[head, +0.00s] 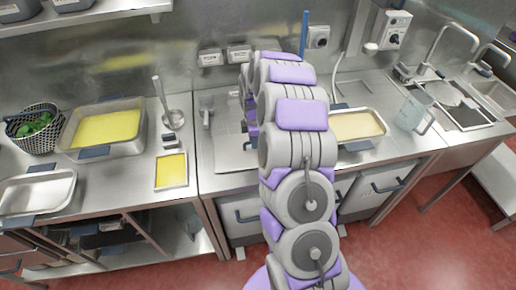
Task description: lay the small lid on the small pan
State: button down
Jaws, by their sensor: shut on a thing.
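The small pan (171,171) holds a flat yellow filling and sits uncovered near the front edge of the left counter, with a dark handle at its back. My arm reaches up the middle of the view and over the middle counter. Only a sliver of my gripper (250,126) shows, as purple and dark parts beside the arm's left edge, to the right of the small pan. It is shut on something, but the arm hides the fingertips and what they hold. I cannot make out the small lid.
A larger pan (130,145) with yellow filling stands behind and left of the small pan. A shallow metal tray (37,192) lies at the far left, near a black basket (35,130). A ladle stand (170,118) rises behind the small pan. Another pan (378,124) stands right of my arm.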

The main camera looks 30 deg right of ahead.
jog(key=shift+a+r+p, duration=0.15)
jog(key=shift+r+p, duration=0.25)
jog(key=shift+r, duration=0.3)
jog(key=shift+r+p, duration=0.65)
jog(key=shift+r, duration=1.15)
